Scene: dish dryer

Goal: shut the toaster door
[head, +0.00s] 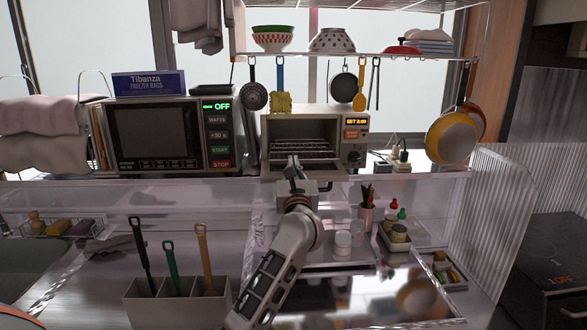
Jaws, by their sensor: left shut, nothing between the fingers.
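The toaster (311,122) stands on the raised shelf, right of the microwave, with its display and knob on the right side. Its front is open and the wire rack inside shows. The toaster door (285,168) hangs open below the opening, partly hidden by my gripper. My left gripper (293,162) is shut and empty, in front of the opening at the door; I cannot tell whether it touches the door. My right gripper is not in view.
A microwave (155,135) stands to the left. Utensils and pans (452,138) hang above and right. Below are a utensil holder (178,304), small jars (343,241) and a pen cup (366,215). The counter's middle holds a dark glossy hob (365,294).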

